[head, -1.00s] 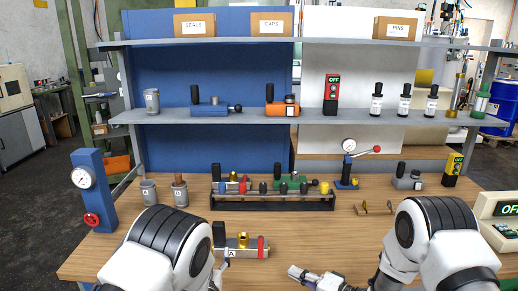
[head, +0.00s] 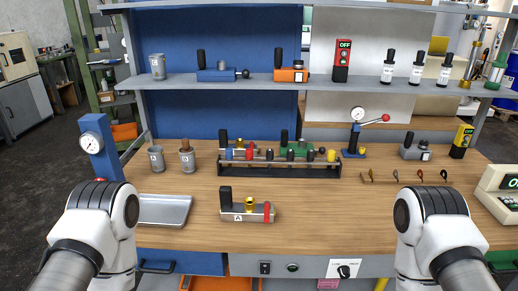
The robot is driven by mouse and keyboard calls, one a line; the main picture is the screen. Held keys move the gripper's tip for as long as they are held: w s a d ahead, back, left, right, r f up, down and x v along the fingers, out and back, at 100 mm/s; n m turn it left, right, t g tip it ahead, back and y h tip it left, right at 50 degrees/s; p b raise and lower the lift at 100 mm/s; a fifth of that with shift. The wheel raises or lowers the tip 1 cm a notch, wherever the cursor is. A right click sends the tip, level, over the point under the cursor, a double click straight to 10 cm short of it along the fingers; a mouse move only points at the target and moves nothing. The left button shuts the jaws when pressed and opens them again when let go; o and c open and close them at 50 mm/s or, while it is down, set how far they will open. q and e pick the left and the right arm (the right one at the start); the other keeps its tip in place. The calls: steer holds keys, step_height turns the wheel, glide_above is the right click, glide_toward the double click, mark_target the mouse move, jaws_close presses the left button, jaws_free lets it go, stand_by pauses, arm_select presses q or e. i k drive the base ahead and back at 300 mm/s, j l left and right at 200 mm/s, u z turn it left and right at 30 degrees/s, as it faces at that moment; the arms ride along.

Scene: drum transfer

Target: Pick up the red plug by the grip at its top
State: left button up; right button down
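A small red plug (head: 250,152) stands upright in the long dark rack (head: 300,173) in the middle of the bench, beside a blue plug (head: 229,154). Dark plugs and a yellow one (head: 331,155) stand further right in the rack. In front of the rack, a grey block marked A (head: 238,217) has a black handle, a brass ring (head: 250,204) and another upright red piece (head: 267,212) at its right end. Only my arm links show at the lower left and lower right; both grippers are out of view.
A metal tray (head: 164,210) lies at left, partly behind my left arm. Two grey cups (head: 157,159) and a blue gauge post (head: 97,155) stand behind it. Small hooked pieces (head: 420,175) and a white OFF box (head: 497,194) are at right. The bench front is mostly clear.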

mark_target(248, 151)
steer(key=i+j+z, duration=0.2)
steer(key=j+z, duration=0.15)
steer(key=i+j+z, duration=0.1)
steer(key=j+z, duration=0.25)
steer(key=j, duration=0.2)
steer(key=j+z, duration=0.4)
steer(key=i+j, duration=0.05)
steer(key=j, duration=0.05)
